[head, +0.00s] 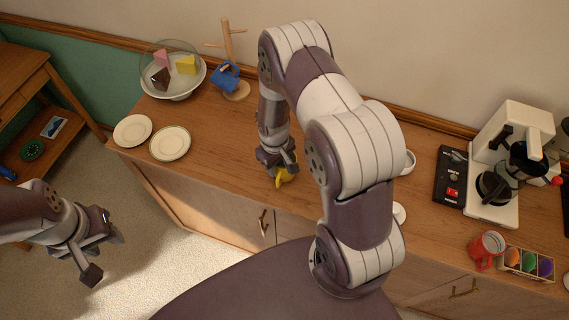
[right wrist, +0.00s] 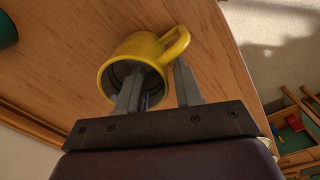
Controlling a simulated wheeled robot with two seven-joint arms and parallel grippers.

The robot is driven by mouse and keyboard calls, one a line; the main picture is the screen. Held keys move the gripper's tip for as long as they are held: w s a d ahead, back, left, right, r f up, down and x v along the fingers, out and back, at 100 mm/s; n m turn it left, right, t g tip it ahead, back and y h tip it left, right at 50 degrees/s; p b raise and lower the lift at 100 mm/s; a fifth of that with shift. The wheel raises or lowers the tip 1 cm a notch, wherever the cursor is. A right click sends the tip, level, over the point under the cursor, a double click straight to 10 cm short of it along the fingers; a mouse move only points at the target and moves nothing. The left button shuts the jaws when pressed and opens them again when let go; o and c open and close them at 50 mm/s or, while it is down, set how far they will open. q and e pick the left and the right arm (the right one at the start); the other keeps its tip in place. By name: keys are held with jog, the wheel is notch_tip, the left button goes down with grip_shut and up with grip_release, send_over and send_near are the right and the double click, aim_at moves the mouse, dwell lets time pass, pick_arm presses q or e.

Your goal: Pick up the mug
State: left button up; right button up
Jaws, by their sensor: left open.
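A yellow mug (head: 280,182) stands on the wooden sideboard, mostly hidden by my right gripper (head: 278,160) in the head view. In the right wrist view the yellow mug (right wrist: 143,50) shows its opening towards my right gripper (right wrist: 158,85). One finger reaches into the opening and the other is outside, near the handle. The fingers are apart with the mug's wall between them, and a gap shows. A blue mug (head: 226,77) hangs on a wooden mug tree (head: 229,45). A red mug (head: 486,249) stands at the right. My left gripper (head: 106,256) is open and empty above the floor.
A coffee machine (head: 511,150), a black device (head: 451,175) and a box of coloured items (head: 526,263) are at the right. A white bowl is partly hidden behind my right arm.

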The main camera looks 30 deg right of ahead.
jog(key=shift+w+a+f, duration=0.1)
jog(key=shift+a+f, duration=0.05)
jog(key=shift+f, duration=0.65)
jog(key=shift+c, duration=0.3)
grip_shut()
jog(key=shift+r, duration=0.1)
jog(key=shift+r, duration=0.25)
jog(key=r+b, duration=0.1)
jog(key=r, duration=0.1)
jog(key=s+r, duration=0.1)
jog(key=r, duration=0.1)
jog(key=shift+b, duration=0.35)
jog(key=s+r+b, duration=0.1)
jog(key=s+r, duration=0.5)
jog(key=s, duration=0.4)
jog(key=shift+s+a+r, duration=0.25)
jog(key=shift+s+a, duration=0.1)
jog(key=shift+s, duration=0.05)
